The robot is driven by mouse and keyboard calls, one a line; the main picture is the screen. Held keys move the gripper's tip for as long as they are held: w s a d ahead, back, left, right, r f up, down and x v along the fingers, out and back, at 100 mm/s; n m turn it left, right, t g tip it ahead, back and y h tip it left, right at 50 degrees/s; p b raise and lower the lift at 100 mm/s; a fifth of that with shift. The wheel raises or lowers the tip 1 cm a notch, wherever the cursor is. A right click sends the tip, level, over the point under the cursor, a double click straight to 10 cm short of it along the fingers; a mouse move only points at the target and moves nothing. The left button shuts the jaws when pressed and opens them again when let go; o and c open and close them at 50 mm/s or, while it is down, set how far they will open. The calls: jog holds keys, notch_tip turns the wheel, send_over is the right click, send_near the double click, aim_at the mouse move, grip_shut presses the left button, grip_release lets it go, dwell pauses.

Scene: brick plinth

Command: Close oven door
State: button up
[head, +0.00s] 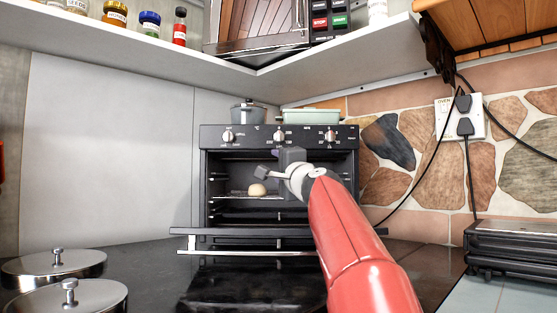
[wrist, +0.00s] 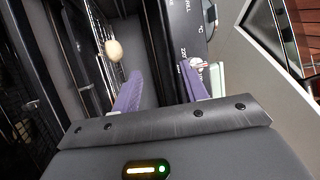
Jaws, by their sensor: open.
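The black oven (head: 279,136) stands on the counter in the middle of the head view, its dials along the top. Its oven door (head: 215,233) is open and folded down toward me, lying about flat, with a pale bar along its front edge. A round beige thing (head: 257,189) sits on the rack inside; it also shows in the wrist view (wrist: 114,50). My gripper (head: 284,163) is in front of the oven's opening, above the lowered door. In the wrist view my gripper's purple fingers (wrist: 160,88) are apart with nothing between them. My arm hides part of the door's right side.
A pot (head: 248,114) and a pale green dish (head: 310,116) stand on the oven. A shelf with jars (head: 150,22) hangs above. Two metal lids (head: 66,297) lie at the front left, and a black appliance (head: 515,245) stands at right. The dark counter left of the oven looks clear.

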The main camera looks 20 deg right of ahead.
jog(key=shift+w+r, duration=0.1)
jog(key=shift+w, duration=0.1)
jog(key=shift+c, duration=0.3)
grip_shut()
dwell(0.9)
jog(key=shift+o, duration=0.3)
grip_release()
